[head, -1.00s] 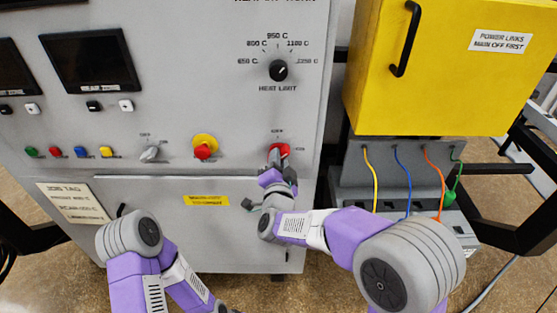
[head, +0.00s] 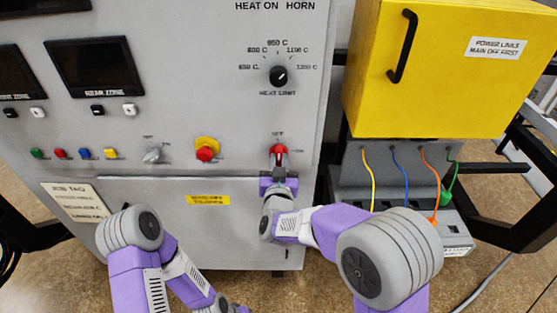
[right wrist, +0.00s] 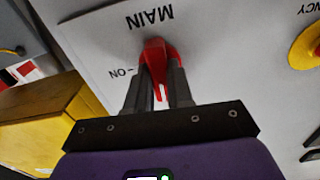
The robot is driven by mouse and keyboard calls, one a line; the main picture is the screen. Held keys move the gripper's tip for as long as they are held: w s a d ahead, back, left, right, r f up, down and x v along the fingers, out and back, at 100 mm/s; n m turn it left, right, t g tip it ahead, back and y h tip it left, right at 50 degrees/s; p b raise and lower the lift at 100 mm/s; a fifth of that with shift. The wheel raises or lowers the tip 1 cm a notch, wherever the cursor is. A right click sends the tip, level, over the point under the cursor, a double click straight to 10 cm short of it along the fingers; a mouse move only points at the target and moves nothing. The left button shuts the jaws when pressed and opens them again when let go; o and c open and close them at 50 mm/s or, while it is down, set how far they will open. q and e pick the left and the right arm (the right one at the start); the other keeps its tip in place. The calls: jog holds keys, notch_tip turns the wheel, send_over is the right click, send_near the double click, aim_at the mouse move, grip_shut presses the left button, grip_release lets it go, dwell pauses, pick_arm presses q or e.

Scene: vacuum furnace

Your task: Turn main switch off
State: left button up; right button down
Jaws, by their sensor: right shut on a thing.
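The main switch is a red knob (head: 279,151) low on the grey furnace panel. "OFF" is printed above it and "ON" to its right. My right gripper (head: 278,164) comes up from below and is shut on the knob, a finger on each side. In the right wrist view the red knob (right wrist: 156,60) sits between the fingers, with "MAIN" and "ON" upside down. Its handle looks upright in the head view, in line with "OFF". The knob's lower part is partly hidden by the fingers.
A red-on-yellow emergency button (head: 206,149) and a grey selector (head: 153,154) are left of the switch. The heat limit dial (head: 279,76) is above. A yellow cabinet (head: 440,75) stands on the right, with coloured cables (head: 399,180) below it.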

jog(key=shift+r+n, duration=0.15)
jog(key=shift+n, duration=0.25)
jog(key=c, duration=1)
grip_release()
jog(key=shift+w, duration=0.1)
jog(key=s, duration=0.7)
jog(key=shift+s, duration=0.35)
